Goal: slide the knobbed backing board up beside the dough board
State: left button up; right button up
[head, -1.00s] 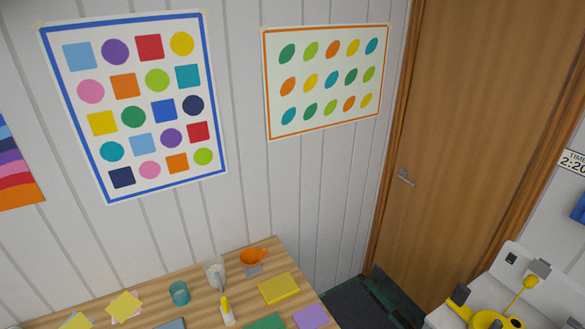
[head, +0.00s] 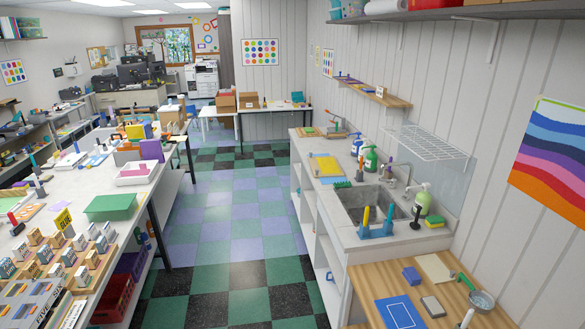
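Neither of my grippers shows in the head view. I cannot make out for certain a knobbed backing board or a dough board. Flat boards or mats lie in several places. A yellow one (head: 326,166) lies on the sink counter, left of the basin. A blue one with a white outline (head: 399,313) lies on the wooden table at the lower right.
A checkered floor aisle (head: 232,218) runs clear between the long white table (head: 75,190) and the sink counter (head: 345,232). A sink (head: 372,204) is set in the counter. The wooden table (head: 365,283) adjoins it. A copier (head: 202,80) stands far back.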

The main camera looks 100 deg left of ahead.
aim_at(322, 166)
jog(key=u, duration=3.5)
jog(key=i+u, duration=0.15)
jog(key=i, duration=3.35)
jog(key=i+z, duration=0.1)
jog(key=i, duration=0.35)
jog(key=i+j+z, duration=0.15)
jog(key=i, duration=0.25)
jog(key=i+j+z, duration=0.1)
jog(key=i, duration=0.35)
jog(key=i+j+z, duration=0.1)
jog(key=i, duration=0.3)
jog(key=j, duration=0.1)
